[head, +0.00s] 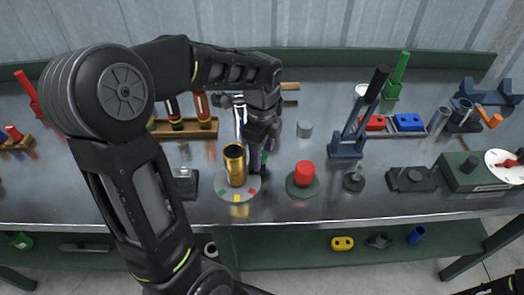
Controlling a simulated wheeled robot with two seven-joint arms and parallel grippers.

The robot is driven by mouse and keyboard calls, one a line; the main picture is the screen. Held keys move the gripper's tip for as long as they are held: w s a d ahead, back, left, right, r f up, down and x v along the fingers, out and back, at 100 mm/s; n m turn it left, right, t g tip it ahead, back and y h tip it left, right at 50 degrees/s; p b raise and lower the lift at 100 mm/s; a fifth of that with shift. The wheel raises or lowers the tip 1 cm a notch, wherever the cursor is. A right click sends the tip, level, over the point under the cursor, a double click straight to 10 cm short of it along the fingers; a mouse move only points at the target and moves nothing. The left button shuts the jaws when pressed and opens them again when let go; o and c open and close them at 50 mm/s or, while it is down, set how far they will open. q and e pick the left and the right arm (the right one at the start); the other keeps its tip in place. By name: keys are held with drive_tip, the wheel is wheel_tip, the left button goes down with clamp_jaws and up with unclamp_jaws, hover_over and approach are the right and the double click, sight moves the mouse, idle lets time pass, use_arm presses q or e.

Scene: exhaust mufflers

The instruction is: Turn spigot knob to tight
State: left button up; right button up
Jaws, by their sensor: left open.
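A brass cylinder (235,165) stands upright on a round pale plate (222,192) near the middle of the bench. The plate carries green, yellow and red marks along its front edge. I cannot tell for sure which part is the spigot knob. My left gripper (260,165) points down just right of and behind the brass cylinder. It is open, and its fingers are partly hidden by my own wrist and the cylinder. I see nothing clearly held in it.
A red knob on a green round base (303,174) stands close on the right. A blue clamp with a black handle (349,142) is further right. A wooden rack (195,128) lies behind on the left. The bench's front edge is close to the plate.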

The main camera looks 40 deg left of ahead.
sight(262, 155)
use_arm(q)
wheel_tip(262, 155, up, 8)
drive_tip(key=shift+f, duration=0.1)
idle(0.4)
idle(0.5)
